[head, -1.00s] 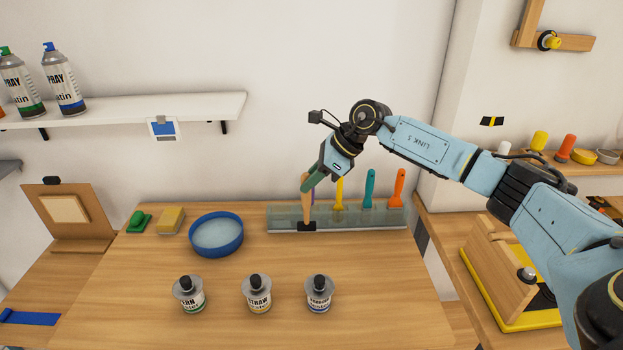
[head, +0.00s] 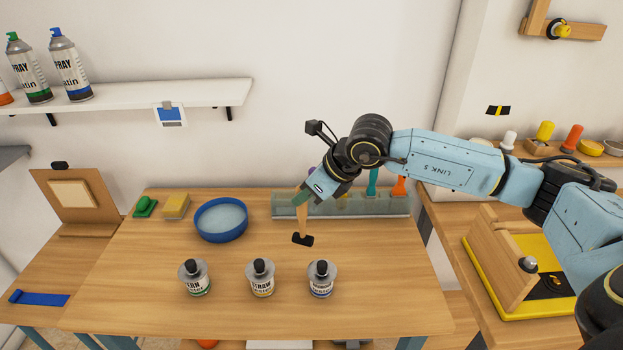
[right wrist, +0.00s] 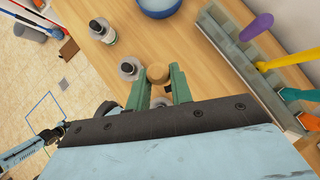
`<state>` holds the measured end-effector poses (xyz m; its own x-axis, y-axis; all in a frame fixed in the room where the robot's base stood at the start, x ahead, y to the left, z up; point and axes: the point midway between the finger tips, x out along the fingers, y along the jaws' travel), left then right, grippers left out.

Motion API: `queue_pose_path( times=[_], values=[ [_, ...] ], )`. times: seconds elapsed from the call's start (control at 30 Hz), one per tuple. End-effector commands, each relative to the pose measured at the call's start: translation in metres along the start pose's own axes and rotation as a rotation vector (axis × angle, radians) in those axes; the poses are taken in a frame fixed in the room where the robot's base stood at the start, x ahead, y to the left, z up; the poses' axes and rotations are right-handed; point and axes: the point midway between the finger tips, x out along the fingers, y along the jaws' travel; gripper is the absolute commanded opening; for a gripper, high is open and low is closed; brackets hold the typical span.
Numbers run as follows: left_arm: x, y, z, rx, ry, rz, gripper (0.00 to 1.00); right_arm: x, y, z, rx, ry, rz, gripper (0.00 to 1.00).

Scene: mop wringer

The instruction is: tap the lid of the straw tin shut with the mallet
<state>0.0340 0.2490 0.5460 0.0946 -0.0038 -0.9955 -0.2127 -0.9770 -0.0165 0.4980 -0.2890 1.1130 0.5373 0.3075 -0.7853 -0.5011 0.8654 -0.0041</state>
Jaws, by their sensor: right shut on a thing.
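The straw tin (head: 262,282) is the middle one of three tins on the wooden table, upright, with a grey top and a black knob. I cannot tell how far its lid is seated. The mallet has a wooden handle (head: 302,220) and a black head (head: 302,239). My right gripper (head: 309,196) is shut on the handle and holds the mallet head down, above and behind the straw and right-hand tins. In the right wrist view, the round handle end (right wrist: 158,73) sits between my green fingers.
The fern tin (head: 195,278) and another tin (head: 321,280) flank the straw tin. A blue dish (head: 221,207), a sponge (head: 175,206) and a tool rack (head: 385,206) stand along the back. The table's front strip is clear.

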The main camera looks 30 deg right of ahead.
Motion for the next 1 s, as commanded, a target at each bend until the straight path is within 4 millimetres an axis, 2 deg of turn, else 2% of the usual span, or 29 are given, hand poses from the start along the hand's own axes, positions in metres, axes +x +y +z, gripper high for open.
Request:
queue_pose_path(
  times=[0.03,0.2,0.5,0.87,1.0],
  values=[
    [0.0,0.0,0.001,0.0,-0.001,0.0,0.36,0.0,0.012,-0.001,0.022,-0.003,-0.017,0.0],
    [0.0,0.0,0.002,0.0,-0.004,0.0,0.36,-0.002,0.043,-0.007,0.137,-0.006,-0.104,0.0],
    [0.0,0.0,0.003,0.0,-0.004,0.0,0.36,-0.003,0.088,-0.016,0.313,-0.006,-0.238,0.0],
    [0.0,0.0,0.003,0.0,-0.005,0.0,0.36,-0.004,0.114,-0.022,0.419,-0.006,-0.323,0.0],
    [0.0,0.0,0.003,0.0,-0.005,0.0,0.36,-0.004,0.113,-0.022,0.418,-0.004,-0.32,0.0]
  ],
)
